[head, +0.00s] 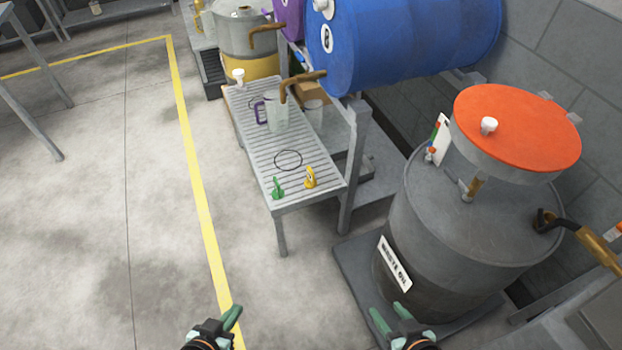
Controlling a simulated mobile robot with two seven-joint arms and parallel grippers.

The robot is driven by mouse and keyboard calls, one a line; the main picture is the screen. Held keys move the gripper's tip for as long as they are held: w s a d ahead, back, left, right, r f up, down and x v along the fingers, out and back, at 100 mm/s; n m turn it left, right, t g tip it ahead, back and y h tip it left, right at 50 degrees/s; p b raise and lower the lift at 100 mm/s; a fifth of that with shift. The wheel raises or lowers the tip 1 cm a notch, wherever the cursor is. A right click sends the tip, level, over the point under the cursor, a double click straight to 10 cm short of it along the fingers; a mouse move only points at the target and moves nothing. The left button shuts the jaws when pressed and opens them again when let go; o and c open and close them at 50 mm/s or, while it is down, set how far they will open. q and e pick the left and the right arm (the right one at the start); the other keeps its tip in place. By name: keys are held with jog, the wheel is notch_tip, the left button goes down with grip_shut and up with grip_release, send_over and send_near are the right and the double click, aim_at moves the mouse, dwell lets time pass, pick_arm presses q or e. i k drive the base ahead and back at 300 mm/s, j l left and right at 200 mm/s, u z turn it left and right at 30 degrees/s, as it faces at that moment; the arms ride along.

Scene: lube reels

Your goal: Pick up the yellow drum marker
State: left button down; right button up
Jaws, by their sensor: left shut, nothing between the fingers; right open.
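The yellow drum marker (310,179) stands on the near end of the slatted grey bench (262,150), close to its right front corner. A similar green marker (277,188) stands just left of it. My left gripper (233,314) is shut and empty at the bottom of the view, over the floor and well short of the bench. My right gripper (388,312) is open and empty at the bottom, near the waste oil drum's base. Both grippers are apart from the yellow marker.
A clear jug with a purple handle (276,117) stands farther back on the bench. A blue drum (400,40) with a brown tap lies above the bench's right side. The grey waste oil drum (430,225) with an orange-topped funnel stands at right. Floor left of the bench is clear.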

aim_at(310, 181)
jog(key=i+j+z, duration=0.3)
jog(key=i+j, duration=0.2)
jog(key=j, duration=0.15)
jog(key=i+j+z, duration=0.1)
jog(key=i+j, duration=0.15)
jog(key=i+j+z, duration=0.15)
jog(key=j, duration=0.35)
jog(key=i+j+z, duration=0.15)
jog(key=j, duration=0.25)
jog(key=i+j+z, duration=0.15)
jog(key=j, duration=0.25)
jog(key=i, duration=0.1)
